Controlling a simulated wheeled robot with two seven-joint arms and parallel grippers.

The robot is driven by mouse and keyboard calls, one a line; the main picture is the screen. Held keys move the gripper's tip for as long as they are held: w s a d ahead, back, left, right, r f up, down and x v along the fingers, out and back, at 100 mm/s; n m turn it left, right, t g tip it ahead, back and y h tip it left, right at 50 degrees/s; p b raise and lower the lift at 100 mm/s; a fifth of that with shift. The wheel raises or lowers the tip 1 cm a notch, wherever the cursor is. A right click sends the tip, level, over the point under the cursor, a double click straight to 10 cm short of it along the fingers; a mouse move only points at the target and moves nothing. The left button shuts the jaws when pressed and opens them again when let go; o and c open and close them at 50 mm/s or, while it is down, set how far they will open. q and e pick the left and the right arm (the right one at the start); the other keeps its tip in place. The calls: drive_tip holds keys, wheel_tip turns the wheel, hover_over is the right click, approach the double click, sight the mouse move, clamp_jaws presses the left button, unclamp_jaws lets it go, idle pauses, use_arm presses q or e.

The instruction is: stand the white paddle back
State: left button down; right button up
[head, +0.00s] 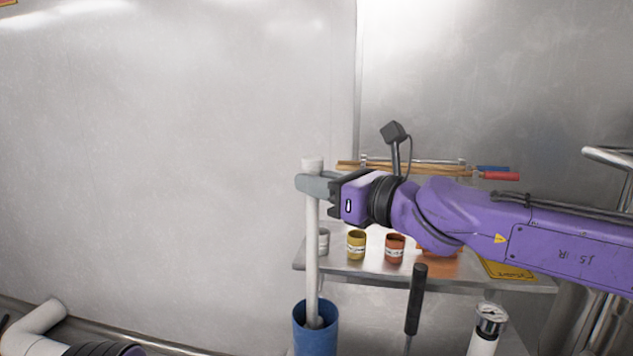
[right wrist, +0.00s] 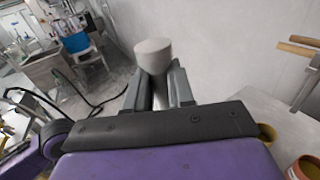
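The white paddle (head: 312,240) stands nearly upright, its long white shaft reaching down into a blue cylindrical holder (head: 300,335). My right gripper (head: 312,185) is shut around the shaft just below its top end. In the right wrist view the white rounded top (right wrist: 153,55) shows between the two grey fingers (right wrist: 158,90). The paddle's lower end is inside the blue holder's mouth, and how deep it goes is hidden. My left gripper is not in view; only a white and dark part of my left arm may show at the lower left.
A metal shelf (head: 340,266) behind the holder carries a grey, a yellow (head: 356,246) and a red cup (head: 395,249). A black-handled tool (head: 415,300) and a white cylinder with a gauge (head: 489,320) stand to the right. The wall area at left is clear.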

drive_tip(key=o, duration=0.5)
drive_tip(key=p+v, duration=0.1)
drive_tip(key=v, duration=0.9)
drive_tip(key=shift+s+d, duration=0.2)
drive_tip(key=shift+s, duration=0.05)
